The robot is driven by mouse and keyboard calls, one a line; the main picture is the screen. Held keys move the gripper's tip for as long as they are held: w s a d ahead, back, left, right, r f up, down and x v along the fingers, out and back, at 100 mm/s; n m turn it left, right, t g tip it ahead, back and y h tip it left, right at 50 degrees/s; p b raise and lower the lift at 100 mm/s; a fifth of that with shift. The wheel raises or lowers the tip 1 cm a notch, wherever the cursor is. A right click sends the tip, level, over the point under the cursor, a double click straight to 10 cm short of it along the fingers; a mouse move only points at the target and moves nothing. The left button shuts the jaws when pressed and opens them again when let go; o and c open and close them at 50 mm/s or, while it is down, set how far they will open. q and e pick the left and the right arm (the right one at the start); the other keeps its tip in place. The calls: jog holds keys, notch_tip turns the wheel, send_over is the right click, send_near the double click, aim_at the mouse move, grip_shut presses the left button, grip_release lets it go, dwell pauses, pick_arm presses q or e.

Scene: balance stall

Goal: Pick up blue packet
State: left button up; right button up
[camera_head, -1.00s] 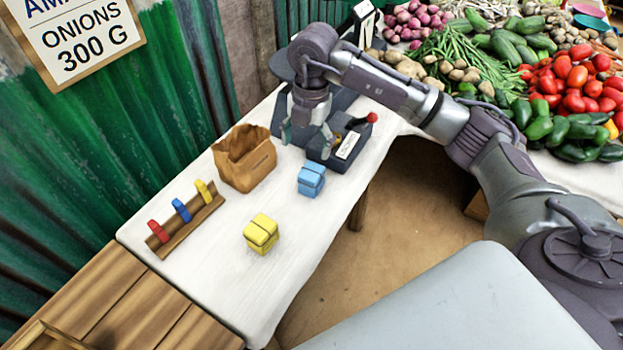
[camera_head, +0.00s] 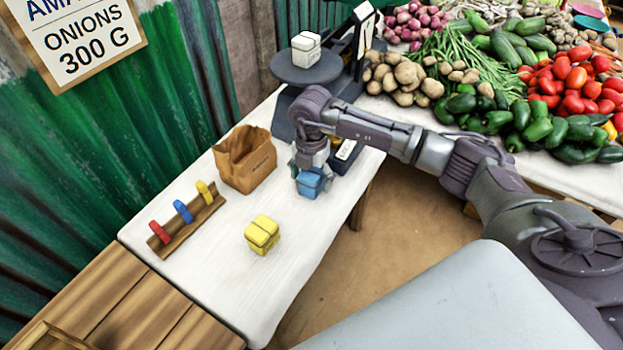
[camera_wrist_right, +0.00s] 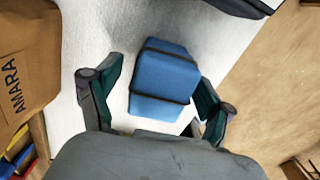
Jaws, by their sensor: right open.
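The blue packet (camera_head: 309,184) sits on the white-covered table in the head view, partly hidden by my right gripper. My right gripper (camera_head: 311,173) is over it, pointing down. In the right wrist view the blue packet (camera_wrist_right: 162,80), with dark bands, lies between the two open fingers of my right gripper (camera_wrist_right: 155,95). The right-hand finger appears close to the packet; a gap shows at the left-hand finger. I cannot tell if either touches. My left gripper is not in view.
A yellow packet (camera_head: 262,234) stands nearer on the table (camera_head: 215,275). A paper bag (camera_head: 246,160) stands left of my gripper. A wooden rack (camera_head: 188,226) holds red, blue and yellow pieces. A white packet (camera_head: 306,48) rests on the scale pan (camera_head: 290,73) behind.

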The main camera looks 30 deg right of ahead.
jog(key=shift+f, duration=0.65)
jog(key=c, duration=1.3)
jog(key=shift+r, duration=0.1)
jog(key=shift+c, duration=0.4)
